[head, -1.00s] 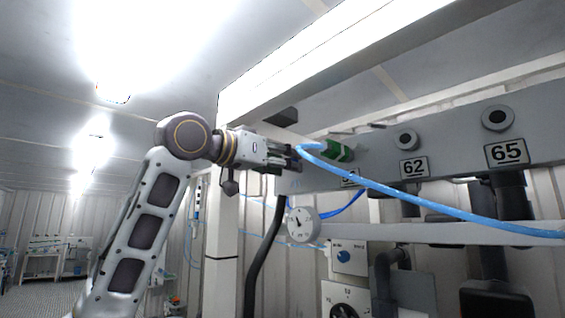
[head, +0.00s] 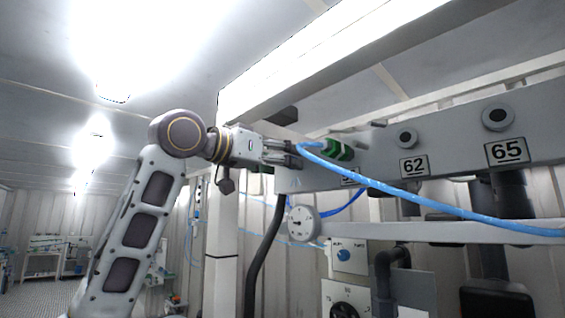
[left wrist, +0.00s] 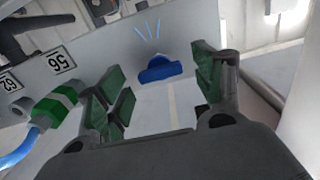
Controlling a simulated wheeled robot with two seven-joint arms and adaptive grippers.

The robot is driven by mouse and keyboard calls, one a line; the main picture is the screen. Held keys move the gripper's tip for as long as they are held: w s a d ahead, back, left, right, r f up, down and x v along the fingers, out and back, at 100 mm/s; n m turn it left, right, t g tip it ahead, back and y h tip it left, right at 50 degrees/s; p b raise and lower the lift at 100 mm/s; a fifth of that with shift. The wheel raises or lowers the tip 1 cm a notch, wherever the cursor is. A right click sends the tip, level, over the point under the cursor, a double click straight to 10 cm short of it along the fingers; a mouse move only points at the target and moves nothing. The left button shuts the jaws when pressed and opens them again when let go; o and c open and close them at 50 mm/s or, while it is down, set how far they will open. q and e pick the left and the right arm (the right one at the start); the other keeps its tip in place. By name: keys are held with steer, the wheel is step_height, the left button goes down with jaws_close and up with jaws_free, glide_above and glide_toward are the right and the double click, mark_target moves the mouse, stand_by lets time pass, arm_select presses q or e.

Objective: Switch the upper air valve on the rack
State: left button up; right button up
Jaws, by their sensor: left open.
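The upper air valve shows in the left wrist view as a blue handle (left wrist: 160,71) on the pale rack panel (left wrist: 185,25), below blue printed strokes. My left gripper (left wrist: 158,88) is open, with its green-padded fingers on either side of the handle's line. The handle lies between and beyond the fingers; I cannot tell whether they touch it. In the head view the left gripper (head: 290,155) is at the left end of the rack's upper beam (head: 460,144), and the handle is hidden there. My right gripper is not in view.
A green connector (left wrist: 55,101) with a blue hose (head: 430,202) sits close beside the gripper; the hose crosses in front of the beam. A round gauge (head: 303,223) and a blue knob (head: 343,255) are lower. A white post (head: 224,240) stands left.

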arm_select(q)
steer(key=v, duration=1.1)
stand_by(0.6)
